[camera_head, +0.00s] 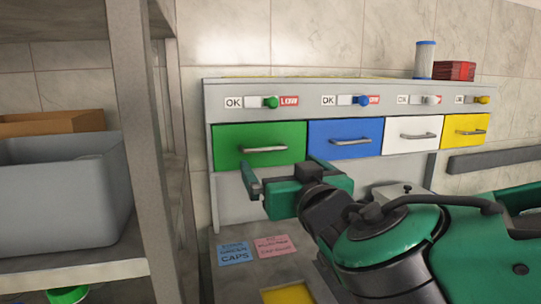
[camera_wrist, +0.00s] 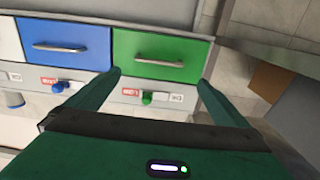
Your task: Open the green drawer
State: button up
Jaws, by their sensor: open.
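The green drawer (camera_head: 232,143) is at the left end of a row of drawers in the head view and looks shut. Its front has a horizontal metal handle (camera_head: 264,150). My gripper (camera_head: 282,167) is open and empty, just below and in front of that handle. In the wrist view, the green drawer (camera_wrist: 188,45) appears upside down, with its handle (camera_wrist: 160,63) just beyond and between the two spread fingertips (camera_wrist: 160,78). The fingers do not appear to touch the handle; the exact gap is hard to tell.
The blue drawer (camera_head: 340,134), white drawer (camera_head: 405,138) and yellow drawer (camera_head: 465,130) sit to the right, all apparently shut. Coloured knobs with OK/LOW labels line the panel above. A shelf post (camera_head: 142,150) and grey bin (camera_head: 65,185) stand at left. Two notes (camera_head: 235,253) lie below.

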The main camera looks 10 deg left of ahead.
aim_at(266, 150)
jog(key=x, duration=1)
jog(key=shift+w, duration=0.25)
